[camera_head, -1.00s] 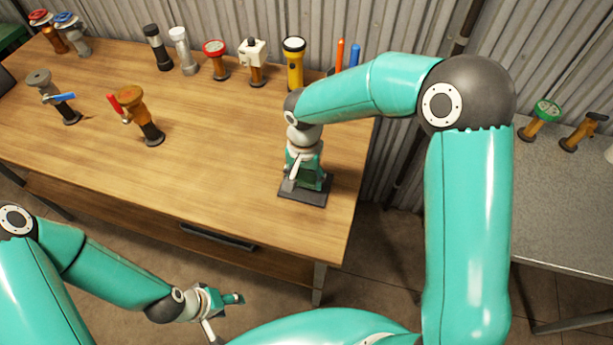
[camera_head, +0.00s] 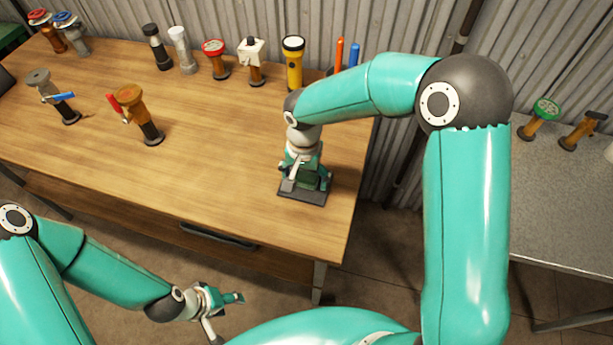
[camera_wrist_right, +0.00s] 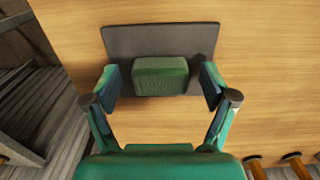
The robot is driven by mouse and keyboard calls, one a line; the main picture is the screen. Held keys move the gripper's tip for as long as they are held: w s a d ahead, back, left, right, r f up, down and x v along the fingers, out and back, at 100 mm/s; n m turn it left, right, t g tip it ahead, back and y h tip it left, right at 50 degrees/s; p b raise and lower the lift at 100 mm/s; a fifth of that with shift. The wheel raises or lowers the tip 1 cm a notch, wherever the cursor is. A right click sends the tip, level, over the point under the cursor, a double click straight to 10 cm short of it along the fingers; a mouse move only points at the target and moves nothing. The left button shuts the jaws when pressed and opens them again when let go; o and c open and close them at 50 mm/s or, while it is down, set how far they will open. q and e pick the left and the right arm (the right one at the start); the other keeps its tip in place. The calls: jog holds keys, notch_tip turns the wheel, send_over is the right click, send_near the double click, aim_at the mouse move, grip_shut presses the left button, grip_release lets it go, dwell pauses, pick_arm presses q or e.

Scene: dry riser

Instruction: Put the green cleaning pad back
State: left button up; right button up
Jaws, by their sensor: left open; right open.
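The green cleaning pad (camera_wrist_right: 160,76) is a small block resting on a dark flat mat (camera_wrist_right: 203,38) near the right end of the wooden table. In the head view the mat (camera_head: 290,192) shows under my right gripper (camera_head: 305,178), and the pad is mostly hidden by the gripper. In the right wrist view my right gripper (camera_wrist_right: 163,82) is open, with one finger on each side of the pad and a gap on both sides. My left gripper (camera_head: 228,299) is open and empty, low in front of the table.
Several valves and fittings stand along the table's back and left, including a yellow flashlight-like cylinder (camera_head: 293,66) and an orange-brown valve (camera_head: 139,115). A grey side table (camera_head: 560,215) at the right holds a green-topped valve (camera_head: 542,118). The wooden table's middle (camera_head: 220,150) is clear.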

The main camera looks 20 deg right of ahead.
aim_at(304, 179)
notch_tip(304, 179, up, 12)
dwell(0.4)
dwell(0.4)
